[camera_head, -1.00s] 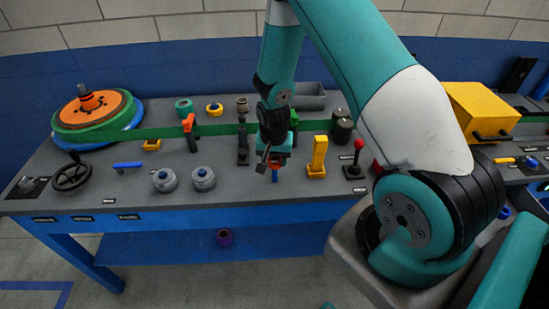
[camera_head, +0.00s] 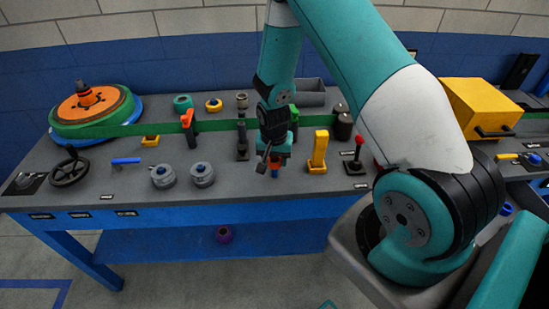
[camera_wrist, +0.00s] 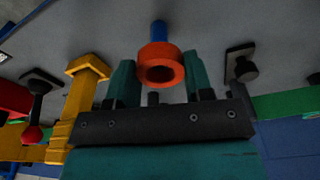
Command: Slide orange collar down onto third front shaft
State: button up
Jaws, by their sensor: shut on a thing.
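The orange collar (camera_wrist: 160,66) is held between the two teal fingers of my gripper (camera_wrist: 158,82) in the wrist view. Its open end faces the camera and looks dark inside. A blue shaft (camera_wrist: 158,32) shows just beyond the collar, in line with it. In the head view my gripper (camera_head: 272,160) points down near the front of the bench, with the orange collar (camera_head: 276,160) partly hidden by the fingers. The blue shaft (camera_head: 275,174) shows right below the collar. I cannot tell how far the shaft is inside the collar.
A yellow post (camera_head: 318,152) and a red-knobbed lever (camera_head: 358,153) stand right of my gripper. A dark post (camera_head: 242,143) stands behind left. The bench front between them is clear.

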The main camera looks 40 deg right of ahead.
aim_at(275, 177)
jog(key=shift+f, duration=0.15)
jog(key=shift+f+b, duration=1.95)
jog(key=shift+f, duration=0.45)
jog(key=o, duration=1)
jog(key=shift+r, duration=0.1)
notch_tip(275, 177, up, 10)
jog(key=p, duration=0.8)
jog(key=shift+r, duration=0.25)
jog(key=shift+f, duration=0.1)
